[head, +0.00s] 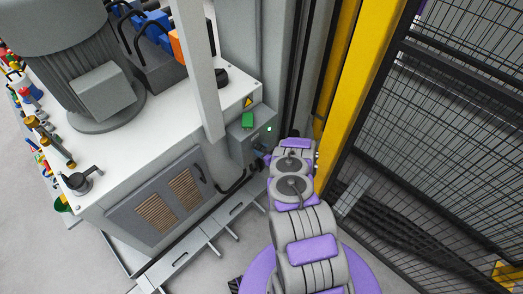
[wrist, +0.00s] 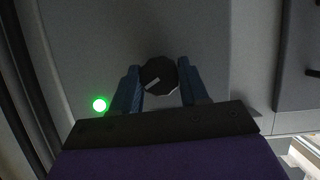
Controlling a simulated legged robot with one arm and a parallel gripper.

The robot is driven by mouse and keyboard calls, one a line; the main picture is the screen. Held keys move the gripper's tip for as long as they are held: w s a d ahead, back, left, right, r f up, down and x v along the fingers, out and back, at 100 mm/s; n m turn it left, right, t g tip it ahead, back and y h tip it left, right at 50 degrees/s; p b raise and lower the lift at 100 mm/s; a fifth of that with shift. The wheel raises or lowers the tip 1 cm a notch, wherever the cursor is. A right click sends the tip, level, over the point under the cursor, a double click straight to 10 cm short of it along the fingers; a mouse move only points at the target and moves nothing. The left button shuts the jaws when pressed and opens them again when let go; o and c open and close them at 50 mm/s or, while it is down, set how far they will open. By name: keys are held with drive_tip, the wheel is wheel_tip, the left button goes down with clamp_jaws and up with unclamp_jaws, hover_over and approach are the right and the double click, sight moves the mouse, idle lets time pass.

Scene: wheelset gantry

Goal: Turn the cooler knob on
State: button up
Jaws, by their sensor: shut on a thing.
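The cooler knob (wrist: 159,75) is a dark round knob with a pale pointer mark, set on a grey panel in the wrist view. The pointer mark sits tilted at its lower left. My gripper (wrist: 160,84) is shut on the knob, with one blue finger on each side of it. In the head view, my gripper (head: 262,152) reaches the front of the grey control box (head: 240,146); the knob is hidden there. A green light (wrist: 99,105) glows on the panel beside my gripper, and this light also shows in the head view (head: 269,129).
A white-topped machine (head: 135,140) with a large grey motor (head: 65,50) stands at the left. A yellow post (head: 350,75) and black mesh fence (head: 440,130) stand close to my arm's right. A metal floor rail (head: 205,235) runs along the machine's base.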

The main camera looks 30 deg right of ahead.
drive_tip(key=shift+c, duration=1.4)
drive_tip(key=shift+d, duration=0.1)
drive_tip(key=shift+d+f+m+y+b, duration=0.1)
drive_tip(key=shift+m+y+b, duration=0.3)
drive_tip(key=shift+m+b, duration=0.25)
drive_tip(key=shift+d+f+m+y+b, duration=0.1)
drive_tip(key=shift+m+y+b, duration=0.3)
drive_tip(key=shift+m+b, duration=0.2)
drive_tip(key=shift+r+m+g+y+b, duration=0.2)
drive_tip(key=shift+m+g+y+b, duration=0.25)
drive_tip(key=shift+m+b, duration=0.4)
drive_tip(key=o, duration=1)
drive_tip(key=shift+w+y, duration=0.1)
drive_tip(key=shift+y, duration=0.15)
drive_tip(key=shift+o, duration=0.2)
